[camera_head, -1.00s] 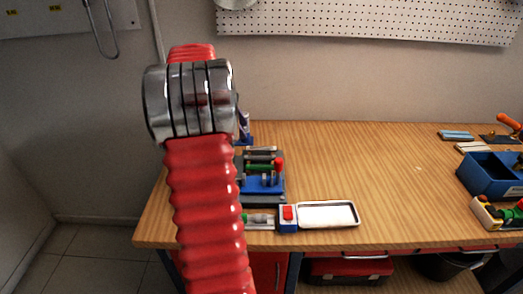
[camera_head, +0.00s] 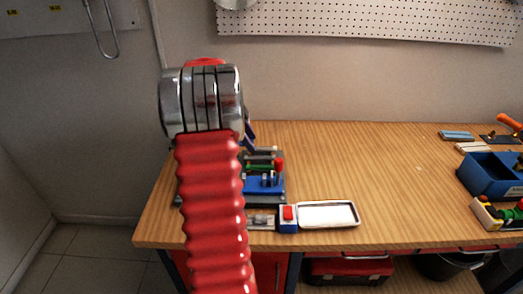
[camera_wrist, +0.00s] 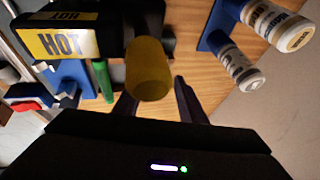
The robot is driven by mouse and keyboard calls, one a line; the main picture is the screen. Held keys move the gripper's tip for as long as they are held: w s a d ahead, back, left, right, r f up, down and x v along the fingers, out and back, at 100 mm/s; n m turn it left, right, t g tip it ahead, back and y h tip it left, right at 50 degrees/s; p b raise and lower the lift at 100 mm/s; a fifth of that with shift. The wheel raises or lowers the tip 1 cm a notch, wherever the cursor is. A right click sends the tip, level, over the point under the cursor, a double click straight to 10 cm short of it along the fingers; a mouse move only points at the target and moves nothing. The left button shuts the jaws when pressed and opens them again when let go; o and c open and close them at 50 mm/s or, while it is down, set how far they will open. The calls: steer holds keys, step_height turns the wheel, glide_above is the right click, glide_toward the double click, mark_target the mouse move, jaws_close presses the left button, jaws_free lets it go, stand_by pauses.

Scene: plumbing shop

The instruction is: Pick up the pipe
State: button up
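My gripper (camera_wrist: 156,90) shows in the wrist view with its two dark fingers spread apart, nothing clearly held between them. A dull yellow cylinder (camera_wrist: 148,68) appears in front of and between the fingers; I see no contact. A thin green rod (camera_wrist: 103,80) stands left of the fingers. I cannot tell which of these is the pipe. In the head view my red ribbed arm hides the gripper and part of the blue-and-grey fixture (camera_head: 264,184), where a green piece shows.
A black block labelled HOT (camera_wrist: 60,42) lies left of the yellow cylinder. White bottles (camera_wrist: 240,66) stand to the right in a blue holder. A white tray (camera_head: 327,214) lies at the wooden bench's front; blue bins (camera_head: 487,176) stand at right. The bench middle is clear.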

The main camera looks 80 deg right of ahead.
mark_target(258, 148)
steer(key=shift+x, duration=1.5)
steer(key=shift+a, duration=0.1)
steer(key=shift+c, duration=0.3)
jaws_close()
